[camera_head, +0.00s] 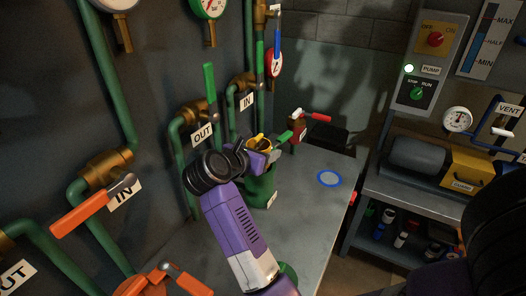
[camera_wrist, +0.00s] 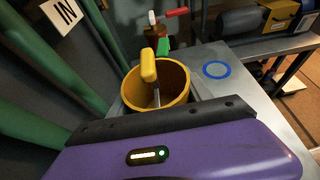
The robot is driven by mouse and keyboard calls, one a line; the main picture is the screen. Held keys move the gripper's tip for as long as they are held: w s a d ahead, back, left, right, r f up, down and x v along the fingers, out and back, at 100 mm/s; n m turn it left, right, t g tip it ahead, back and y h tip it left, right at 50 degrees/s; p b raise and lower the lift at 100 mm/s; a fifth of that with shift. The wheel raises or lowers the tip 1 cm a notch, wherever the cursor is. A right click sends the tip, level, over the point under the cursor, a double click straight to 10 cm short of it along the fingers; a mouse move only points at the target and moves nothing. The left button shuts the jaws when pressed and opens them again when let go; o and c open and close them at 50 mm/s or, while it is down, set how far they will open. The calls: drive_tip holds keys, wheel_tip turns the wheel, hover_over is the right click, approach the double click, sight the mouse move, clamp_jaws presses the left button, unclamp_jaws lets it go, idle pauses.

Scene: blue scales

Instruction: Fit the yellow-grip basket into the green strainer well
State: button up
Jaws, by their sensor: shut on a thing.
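The yellow-grip basket (camera_head: 260,141) is at the top of the green strainer (camera_head: 263,187) in the head view. In the wrist view I look down into the basket's round yellow rim (camera_wrist: 184,83), with the yellow grip (camera_wrist: 148,66) on a thin metal rod. My gripper (camera_head: 264,156) is shut on the basket, at its near side. The fingertips are mostly hidden behind the purple hand in the wrist view. The well's mouth is hidden by the basket and hand, so I cannot tell whether the basket is seated or just above it.
A red-handled valve (camera_head: 298,126) stands just behind the strainer. Green pipes with a valve labelled OUT (camera_head: 202,134) run along the wall at the left. A blue ring (camera_head: 329,178) lies on the grey bench to the right, where the bench top is otherwise clear.

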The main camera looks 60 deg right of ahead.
drive_tip(key=shift+f+b, duration=0.7)
drive_tip(key=shift+f, duration=0.1)
drive_tip(key=o, duration=1.5)
drive_tip(key=shift+p+v, duration=0.5)
drive_tip(key=shift+v, duration=3.4)
